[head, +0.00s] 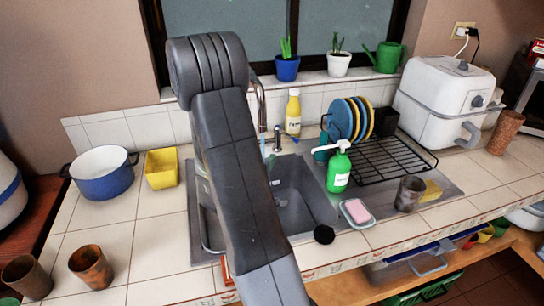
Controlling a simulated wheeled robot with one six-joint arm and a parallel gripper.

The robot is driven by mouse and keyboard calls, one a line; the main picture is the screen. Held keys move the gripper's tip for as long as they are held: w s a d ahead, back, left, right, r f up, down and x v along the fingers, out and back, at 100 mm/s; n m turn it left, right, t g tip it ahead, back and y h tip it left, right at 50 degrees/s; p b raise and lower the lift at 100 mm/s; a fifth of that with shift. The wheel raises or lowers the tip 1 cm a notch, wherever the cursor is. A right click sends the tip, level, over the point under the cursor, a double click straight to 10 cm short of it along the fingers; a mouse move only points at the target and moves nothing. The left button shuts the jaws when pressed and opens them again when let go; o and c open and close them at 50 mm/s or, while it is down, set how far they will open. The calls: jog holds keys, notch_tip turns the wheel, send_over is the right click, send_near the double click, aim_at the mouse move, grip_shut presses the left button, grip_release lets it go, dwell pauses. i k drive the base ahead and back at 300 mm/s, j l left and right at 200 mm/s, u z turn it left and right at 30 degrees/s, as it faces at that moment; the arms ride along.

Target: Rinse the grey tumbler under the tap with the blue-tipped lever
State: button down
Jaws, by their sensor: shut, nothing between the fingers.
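The grey tumbler (409,194) stands upright at the right front of the steel sink unit, beside a yellow sponge (431,191). A chrome tap (262,108) rises behind the sink basin (300,196), partly hidden by my arm. A smaller chrome fitting (277,139) stands just right of it. A small blue spot shows near the tap's base, too small to tell clearly as the lever tip. My arm crosses the left part of the sink, and my gripper is not visible.
A black dish rack (385,158) with plates is behind the tumbler. Brown cups (91,266) stand at front left.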

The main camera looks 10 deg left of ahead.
aim_at(277, 129)
jog(key=k+j, duration=0.2)
jog(key=k, duration=0.3)
jog(key=k+j, duration=0.2)
jog(key=k, duration=0.25)
